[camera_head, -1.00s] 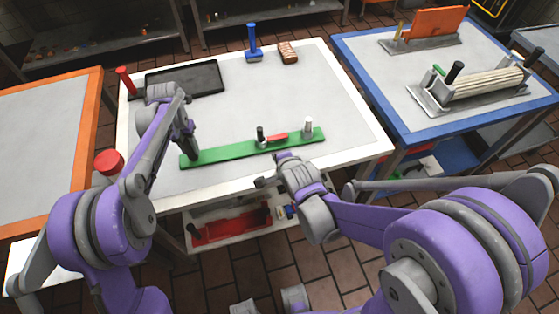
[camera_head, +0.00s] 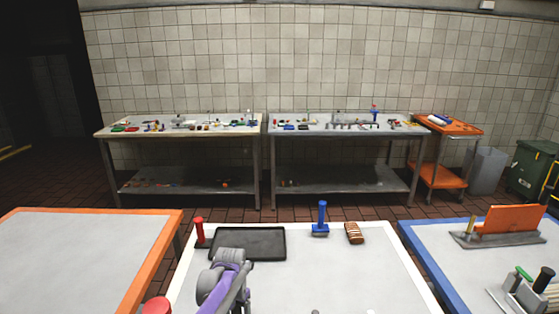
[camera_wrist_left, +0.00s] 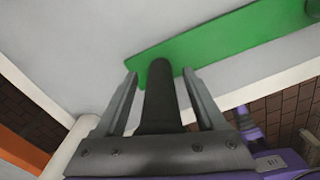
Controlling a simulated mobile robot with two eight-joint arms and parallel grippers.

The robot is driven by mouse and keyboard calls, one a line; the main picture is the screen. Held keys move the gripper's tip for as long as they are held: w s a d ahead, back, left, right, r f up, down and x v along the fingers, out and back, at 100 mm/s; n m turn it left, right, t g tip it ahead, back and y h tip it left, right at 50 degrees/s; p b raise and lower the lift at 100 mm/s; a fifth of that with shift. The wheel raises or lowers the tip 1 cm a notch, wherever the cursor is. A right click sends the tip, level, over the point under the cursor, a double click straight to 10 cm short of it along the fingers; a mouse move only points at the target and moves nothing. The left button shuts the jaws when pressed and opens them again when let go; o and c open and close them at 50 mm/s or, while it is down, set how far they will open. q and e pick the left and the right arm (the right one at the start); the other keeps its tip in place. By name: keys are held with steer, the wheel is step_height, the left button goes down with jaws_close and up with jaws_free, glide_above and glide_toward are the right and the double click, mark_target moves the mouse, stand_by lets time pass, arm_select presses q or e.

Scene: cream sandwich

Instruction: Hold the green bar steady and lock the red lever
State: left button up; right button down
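The green bar (camera_wrist_left: 215,45) lies on the pale tabletop in the left wrist view. A black upright handle (camera_wrist_left: 160,90) stands at its near end. My left gripper (camera_wrist_left: 158,78) has its two fingers apart, one on each side of this handle, with narrow gaps showing. In the head view, only part of my left arm shows at the bottom; its fingertips are below the frame. The red lever is not seen now in either view. My right gripper is out of view.
On the white table (camera_head: 190,284) are a black tray (camera_head: 247,244), a red-handled tool (camera_head: 199,232), a blue-handled tool (camera_head: 321,220) and a brown brush (camera_head: 354,233). An orange-edged table (camera_head: 150,262) stands left, a blue-edged table (camera_head: 420,246) right. Cluttered benches line the back wall.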

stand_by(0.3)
arm_select(q)
steer(key=shift+r+p, duration=1.8)
steer(key=shift+r, duration=2.75)
steer(key=shift+f, duration=0.1)
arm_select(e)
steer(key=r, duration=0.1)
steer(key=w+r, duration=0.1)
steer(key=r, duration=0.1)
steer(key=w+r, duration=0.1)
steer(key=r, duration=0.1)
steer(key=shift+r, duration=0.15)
arm_select(q)
steer(key=o, duration=0.4)
steer(key=shift+c, duration=0.2)
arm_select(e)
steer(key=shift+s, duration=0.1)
